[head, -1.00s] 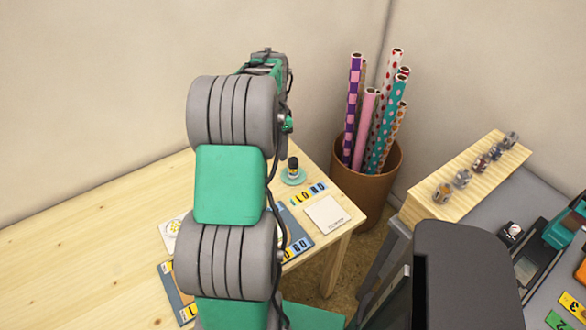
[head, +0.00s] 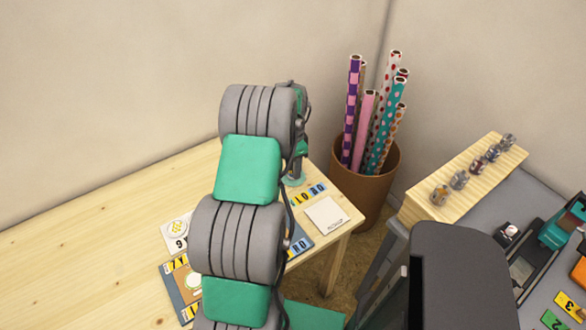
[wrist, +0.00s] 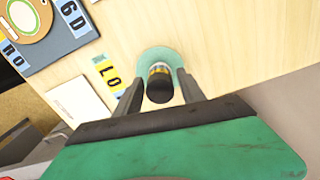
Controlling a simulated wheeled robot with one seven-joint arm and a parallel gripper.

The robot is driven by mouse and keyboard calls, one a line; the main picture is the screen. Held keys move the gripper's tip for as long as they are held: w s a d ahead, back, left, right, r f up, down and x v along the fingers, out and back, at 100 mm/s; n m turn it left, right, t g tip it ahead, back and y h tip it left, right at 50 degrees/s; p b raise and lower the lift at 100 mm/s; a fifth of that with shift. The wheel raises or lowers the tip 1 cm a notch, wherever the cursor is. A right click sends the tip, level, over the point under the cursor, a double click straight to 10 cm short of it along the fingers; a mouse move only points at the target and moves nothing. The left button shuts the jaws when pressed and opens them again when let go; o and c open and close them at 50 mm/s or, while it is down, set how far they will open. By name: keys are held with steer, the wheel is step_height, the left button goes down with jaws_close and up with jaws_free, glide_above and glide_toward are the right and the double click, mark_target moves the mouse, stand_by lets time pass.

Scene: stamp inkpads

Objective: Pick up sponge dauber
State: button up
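The sponge dauber (wrist: 160,84) is a small bottle with a black cap and a yellow band. In the wrist view it stands on a round green coaster (wrist: 146,56) on the wooden table. My gripper (wrist: 161,80) is open, with one dark finger on each side of the dauber. I cannot tell whether the fingers touch it. In the head view my arm hides the dauber, and part of the green coaster (head: 296,181) shows under my gripper.
A white square pad (head: 327,215) and letter tiles (head: 308,195) lie beside the coaster. A brown bin (head: 368,180) of patterned paper rolls stands past the table's right edge. The table's left side (head: 90,250) is clear.

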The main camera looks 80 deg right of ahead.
jaws_close()
stand_by(0.4)
steer(key=shift+r+p, duration=0.35)
steer(key=shift+r, duration=0.2)
step_height(320, 180, up, 3)
steer(key=shift+p, duration=0.85)
steer(key=s+a+r+p, duration=0.6)
steer(key=a+r, duration=0.3)
steer(key=a, duration=0.2)
steer(key=shift+s+a+p, duration=0.4)
steer(key=shift+s, duration=0.45)
